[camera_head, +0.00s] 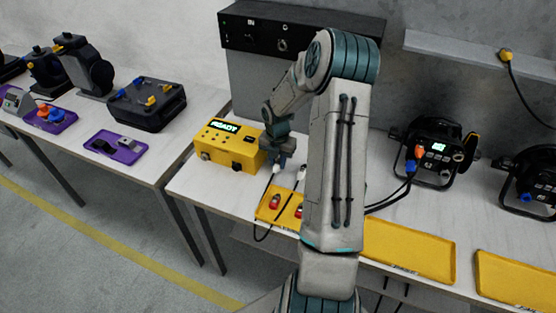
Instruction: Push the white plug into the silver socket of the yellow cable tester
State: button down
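The yellow cable tester (228,147) stands on the middle table, with a lit display reading "READY" on its top. Small round fittings show on its front face, but I cannot tell which is the silver socket. My gripper (278,160) points down just right of the tester, close to its right end. A white plug (276,168) on a black cable is right at the fingertips. I cannot tell whether the fingers hold it. A second white piece (301,172) on a dark cable is a little to the right, partly beside my arm.
A yellow tray (262,214) with red padlock-like items lies in front of the tester, partly hidden by my arm. Black par cans (437,152) stand right. Empty yellow trays (410,250) lie along the front edge. A black rack unit (290,30) is behind.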

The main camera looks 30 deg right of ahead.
aim_at(278, 163)
dwell(0.3)
notch_tip(278, 163, up, 5)
jog(key=p, duration=0.4)
dwell(0.5)
jog(key=shift+s+a, duration=1)
jog(key=shift+a, duration=0.3)
jog(key=shift+s+a, duration=1)
jog(key=shift+a, duration=0.3)
jog(key=shift+s+a, duration=1)
jog(key=shift+a, duration=0.7)
jog(key=w+a+f+b, duration=0.15)
jog(key=w+a, duration=0.35)
jog(key=a, duration=0.7)
jog(key=w+a+b, duration=0.3)
jog(key=w+a, duration=0.2)
jog(key=a, duration=0.7)
jog(key=shift+w+d+f+p, duration=0.1)
jog(key=shift+w+d+p, duration=0.5)
jog(key=shift+w+d, duration=0.65)
jog(key=shift+w+d+p, duration=0.55)
jog(key=shift+w+d, duration=0.35)
jog(key=shift+d, duration=0.7)
jog(key=shift+w+d+f+p, duration=0.1)
jog(key=shift+w+d+p, duration=0.5)
jog(key=shift+w+d, duration=0.65)
